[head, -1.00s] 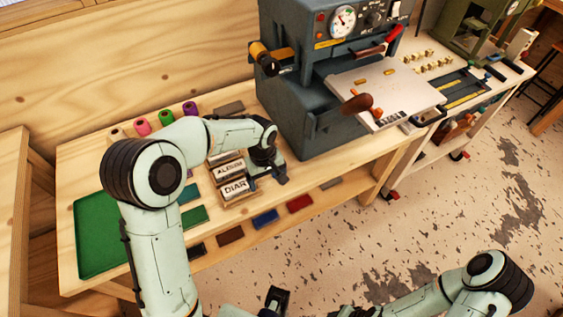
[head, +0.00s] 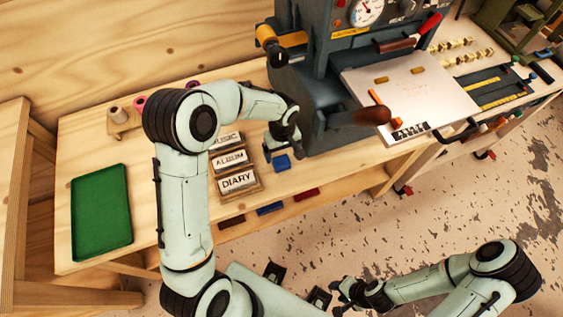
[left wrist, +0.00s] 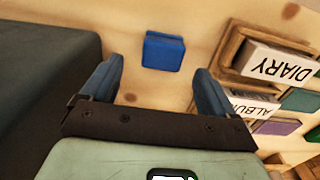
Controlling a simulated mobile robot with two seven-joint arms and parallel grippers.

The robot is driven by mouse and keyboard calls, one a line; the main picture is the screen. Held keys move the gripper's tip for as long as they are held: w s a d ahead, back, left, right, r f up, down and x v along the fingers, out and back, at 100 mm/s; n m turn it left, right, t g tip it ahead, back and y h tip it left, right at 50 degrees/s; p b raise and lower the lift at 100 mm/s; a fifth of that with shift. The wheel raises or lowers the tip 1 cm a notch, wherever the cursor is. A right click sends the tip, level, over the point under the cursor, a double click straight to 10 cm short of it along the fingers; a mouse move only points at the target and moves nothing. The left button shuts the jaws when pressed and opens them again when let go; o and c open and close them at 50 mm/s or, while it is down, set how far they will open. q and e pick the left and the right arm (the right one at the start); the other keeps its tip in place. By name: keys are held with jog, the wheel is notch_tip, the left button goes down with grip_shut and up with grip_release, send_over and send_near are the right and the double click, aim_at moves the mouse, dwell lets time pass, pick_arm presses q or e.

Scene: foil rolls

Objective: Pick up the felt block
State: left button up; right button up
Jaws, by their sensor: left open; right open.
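The felt block looks to be the small blue block (head: 281,161) lying on the wooden bench, right of the stacked label holders. In the left wrist view the blue block (left wrist: 163,51) lies flat just beyond the fingertips, roughly midway between them. My left gripper (head: 270,148) is open and empty, reaching down close to the block, apart from it. Its two blue-grey fingers also show in the left wrist view (left wrist: 158,72). My right gripper (head: 341,291) is open, low in the head view, away from the bench.
The dark press (head: 320,90) stands close right of the block. Label holders, including one marked DIARY (head: 238,181), stand left of it. A green tray (head: 101,212) is at the bench's left end. Thread spools (head: 117,115) stand at the back.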

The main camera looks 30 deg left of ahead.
aim_at(281, 160)
pick_arm(q)
jog(key=shift+s+f, duration=0.15)
jog(key=shift+f, duration=2.55)
jog(key=c, duration=1.1)
